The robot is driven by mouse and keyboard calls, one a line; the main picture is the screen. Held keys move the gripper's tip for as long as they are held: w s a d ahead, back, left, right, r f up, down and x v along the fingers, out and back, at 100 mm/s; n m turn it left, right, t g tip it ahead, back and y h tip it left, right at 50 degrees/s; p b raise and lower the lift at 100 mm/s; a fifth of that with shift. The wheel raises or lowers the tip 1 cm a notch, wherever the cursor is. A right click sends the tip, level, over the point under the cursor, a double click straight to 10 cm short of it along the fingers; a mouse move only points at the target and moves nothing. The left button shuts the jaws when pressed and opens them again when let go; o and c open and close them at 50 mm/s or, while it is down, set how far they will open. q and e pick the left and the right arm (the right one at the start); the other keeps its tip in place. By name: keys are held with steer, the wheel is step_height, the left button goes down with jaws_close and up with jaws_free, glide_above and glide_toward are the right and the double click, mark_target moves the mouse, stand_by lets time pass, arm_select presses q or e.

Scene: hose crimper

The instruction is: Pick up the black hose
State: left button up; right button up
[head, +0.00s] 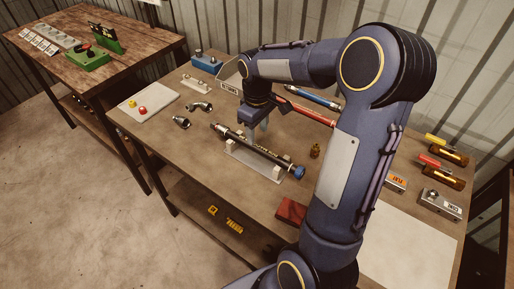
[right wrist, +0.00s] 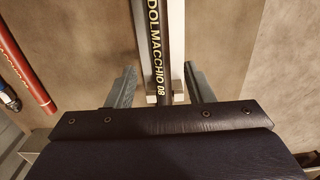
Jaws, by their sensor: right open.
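The black hose (head: 270,157) lies across the cradle blocks of a light grey stand (head: 240,158) on the wooden table. It has a blue end at the right and a metal end at the left. Yellow lettering runs along the hose in the right wrist view (right wrist: 157,45). My right gripper (head: 259,134) is over the hose, pointing down. In the right wrist view, my right gripper (right wrist: 161,88) is open, with one finger on each side of the hose and a gap on both sides. My left gripper is not in view.
A red hose (head: 312,114) and a blue hose (head: 312,98) lie behind. Metal fittings (head: 200,106) and a white board (head: 147,103) are to the left. A brass fitting (head: 315,151) stands at the right. A red block (head: 291,211) lies near the front edge.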

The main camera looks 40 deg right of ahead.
mark_target(257, 146)
step_height(257, 146, down, 6)
steer(key=shift+f+p, duration=0.15)
steer(key=shift+p, duration=0.45)
steer(key=shift+c, duration=0.2)
jaws_close()
